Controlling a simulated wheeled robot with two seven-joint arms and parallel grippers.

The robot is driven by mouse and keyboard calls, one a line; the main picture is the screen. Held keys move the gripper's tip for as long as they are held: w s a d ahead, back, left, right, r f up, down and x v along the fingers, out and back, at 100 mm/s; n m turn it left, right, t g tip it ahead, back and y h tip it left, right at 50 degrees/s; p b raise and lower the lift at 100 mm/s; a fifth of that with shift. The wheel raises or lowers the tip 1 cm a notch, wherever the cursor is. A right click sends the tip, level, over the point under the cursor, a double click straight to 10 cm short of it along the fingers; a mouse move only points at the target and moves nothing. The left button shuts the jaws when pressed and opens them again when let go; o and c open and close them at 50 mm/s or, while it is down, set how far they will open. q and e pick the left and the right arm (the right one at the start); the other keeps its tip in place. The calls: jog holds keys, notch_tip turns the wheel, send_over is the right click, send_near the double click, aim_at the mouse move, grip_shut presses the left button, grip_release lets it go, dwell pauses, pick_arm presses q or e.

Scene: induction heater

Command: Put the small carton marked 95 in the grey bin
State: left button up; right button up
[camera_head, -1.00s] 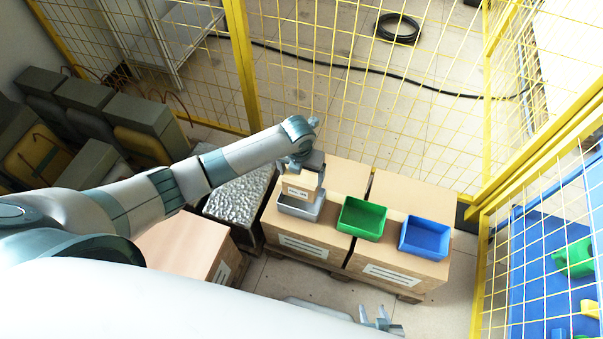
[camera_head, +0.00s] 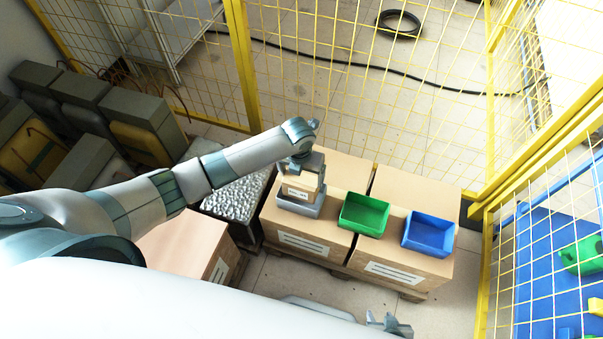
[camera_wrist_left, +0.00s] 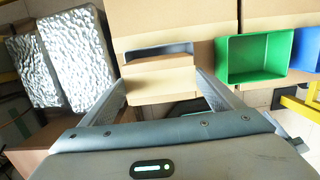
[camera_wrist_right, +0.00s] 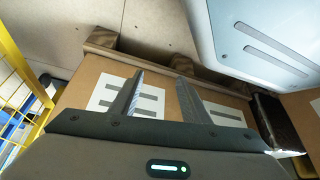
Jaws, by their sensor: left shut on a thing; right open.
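The small carton (camera_head: 300,187) is tan with a white label, too small to read for the number. My left gripper (camera_head: 306,164) is shut on it and holds it over the grey bin (camera_head: 301,208). In the left wrist view the carton (camera_wrist_left: 160,84) sits between the two fingers of the left gripper (camera_wrist_left: 160,88), hiding most of the grey bin; a dark strip of the bin's inside shows beyond it. I cannot tell whether carton and bin touch. My right gripper (camera_head: 384,322) is open and empty, low at the front; its spread fingers show in the right wrist view (camera_wrist_right: 157,85).
The green bin (camera_head: 364,215) and the blue bin (camera_head: 428,234) stand to the right of the grey bin on large cardboard boxes (camera_head: 405,270). A crate with a crinkled silvery top (camera_head: 235,195) is left of them. Yellow mesh fencing (camera_head: 365,90) runs behind and to the right.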

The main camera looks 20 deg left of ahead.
pick_arm(q)
jog(key=shift+f+b, duration=0.5)
jog(key=shift+f, duration=0.65)
pick_arm(e)
jog(key=shift+s+d+f+g, duration=0.4)
jog(key=shift+s+d+f, duration=0.05)
jog(key=shift+s+d, duration=0.1)
pick_arm(q)
jog(key=o, duration=1.6)
jog(key=shift+f, duration=0.1)
jog(key=shift+o, duration=0.2)
notch_tip(320, 180, up, 17)
jog(key=s, duration=0.2)
jog(key=shift+r+p, duration=0.2)
jog(key=shift+p, duration=0.1)
pick_arm(e)
jog(key=shift+s+a, duration=0.1)
jog(key=shift+s, duration=0.05)
jog(key=shift+r, duration=0.1)
